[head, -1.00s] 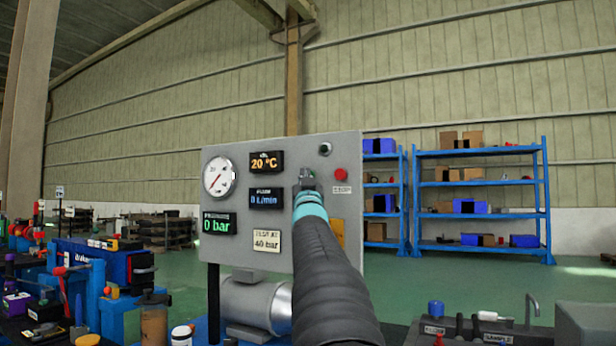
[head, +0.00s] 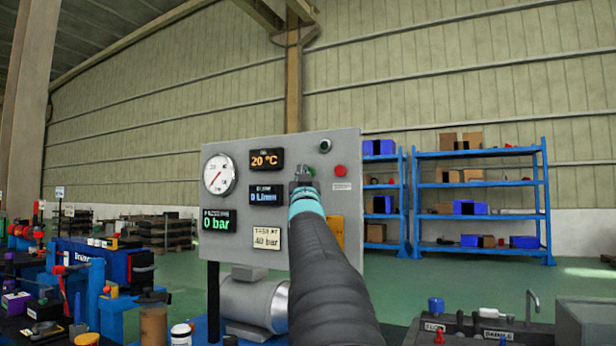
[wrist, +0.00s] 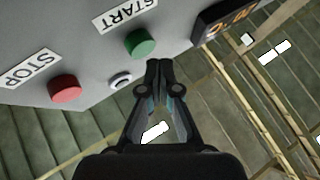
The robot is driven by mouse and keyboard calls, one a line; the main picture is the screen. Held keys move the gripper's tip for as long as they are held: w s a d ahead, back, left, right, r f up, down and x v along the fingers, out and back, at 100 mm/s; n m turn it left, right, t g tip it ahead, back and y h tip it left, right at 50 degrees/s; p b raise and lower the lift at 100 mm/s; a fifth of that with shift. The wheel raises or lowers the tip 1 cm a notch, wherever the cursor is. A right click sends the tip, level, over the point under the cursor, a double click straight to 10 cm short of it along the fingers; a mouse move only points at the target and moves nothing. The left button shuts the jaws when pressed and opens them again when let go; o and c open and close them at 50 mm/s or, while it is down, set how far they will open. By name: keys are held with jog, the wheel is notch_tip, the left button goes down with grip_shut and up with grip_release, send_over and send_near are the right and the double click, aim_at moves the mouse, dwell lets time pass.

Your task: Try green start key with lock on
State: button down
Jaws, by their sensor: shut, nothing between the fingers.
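A grey control panel (head: 277,225) stands ahead of me. The green START button (wrist: 140,42) shows in the wrist view, upper left of my fingertips; in the head view the green button (head: 325,173) is just right of them. A small silver-ringed round fitting (wrist: 120,81) sits between it and the red STOP button (wrist: 65,88). It also shows near the panel's top edge in the head view (head: 325,146); I cannot tell whether it is a lock or a lamp. My gripper (wrist: 158,67) is shut and empty, close to the panel beside the green button. Contact is not visible.
The panel bears a round gauge (head: 219,174) and displays reading 20 °C (head: 267,160), 0 L/min (head: 268,196) and 0 bar (head: 218,220). A silver motor (head: 252,303) is below. Blue shelves (head: 480,199) stand behind right; a cluttered bench is at left.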

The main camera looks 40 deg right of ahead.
jog(key=a+b, duration=0.1)
jog(key=s+a+b, duration=0.1)
jog(key=a, duration=0.1)
jog(key=s+a, duration=0.1)
jog(key=shift+a+b, duration=0.3)
jog(key=shift+b, duration=0.1)
jog(key=shift+w, duration=0.1)
dwell(0.9)
